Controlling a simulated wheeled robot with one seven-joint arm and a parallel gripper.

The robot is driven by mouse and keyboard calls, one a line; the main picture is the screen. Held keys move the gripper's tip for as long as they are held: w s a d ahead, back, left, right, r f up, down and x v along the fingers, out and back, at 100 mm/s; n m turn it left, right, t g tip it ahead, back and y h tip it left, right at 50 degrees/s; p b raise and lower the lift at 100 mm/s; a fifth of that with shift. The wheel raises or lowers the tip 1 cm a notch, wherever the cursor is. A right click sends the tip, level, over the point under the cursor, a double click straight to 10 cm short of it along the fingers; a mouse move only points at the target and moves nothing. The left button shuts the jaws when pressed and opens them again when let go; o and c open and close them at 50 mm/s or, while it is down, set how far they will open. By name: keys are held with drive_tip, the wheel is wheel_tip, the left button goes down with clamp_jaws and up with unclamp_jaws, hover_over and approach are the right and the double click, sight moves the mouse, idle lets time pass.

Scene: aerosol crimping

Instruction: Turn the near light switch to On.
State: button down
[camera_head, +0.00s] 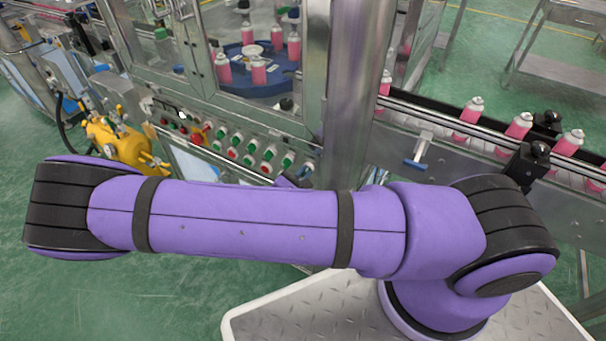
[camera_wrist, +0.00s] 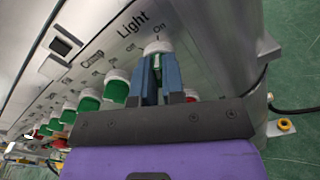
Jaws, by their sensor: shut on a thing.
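The near light switch (camera_wrist: 158,47) is a knob with a white collar and a green handle, under the word "Light" on a grey panel in the wrist view. "On" is printed just above it and "Off" to its upper left. My gripper (camera_wrist: 157,73) has its two blue fingers closed on either side of the green handle. The fingers hide much of the handle. What shows of it points roughly up toward "On", but its exact angle is hard to read.
A row of green knobs (camera_wrist: 89,99) runs left of the switch, close to my gripper. In the head view, a conveyor (camera_head: 450,121) carries several pink cans at the right. A yellow machine part (camera_head: 118,141) stands at the left.

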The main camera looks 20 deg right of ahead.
drive_tip(key=shift+m, duration=0.6)
drive_tip(key=c, duration=1.2)
unclamp_jaws()
drive_tip(key=v, duration=1)
drive_tip(key=shift+s+a, duration=0.2)
drive_tip(key=shift+a, duration=0.15)
